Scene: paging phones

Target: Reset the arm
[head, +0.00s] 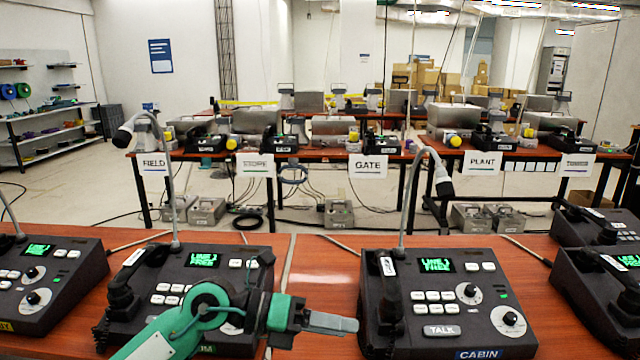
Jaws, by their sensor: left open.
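My left arm comes in from the bottom, in front of a black paging phone (120,335) and hides part of its keypad and label. My left gripper (345,324) is open and empty. It points right, above the red-brown table, and its tips are in front of the left edge of the phone marked CABIN (450,342). The CABIN phone has a green lit display (436,265), white keys, a TALK key, two knobs, a gooseneck microphone (440,178) and a handset (385,290) lying on its left side. My right gripper is not in view.
More phones stand at the far left (65,290) and right (600,290) of the near table (310,262). Behind a floor gap, far tables carry signs such as FIELD (155,163), GATE (367,166) and PLANT (482,163). Shelves (50,125) stand at the left wall.

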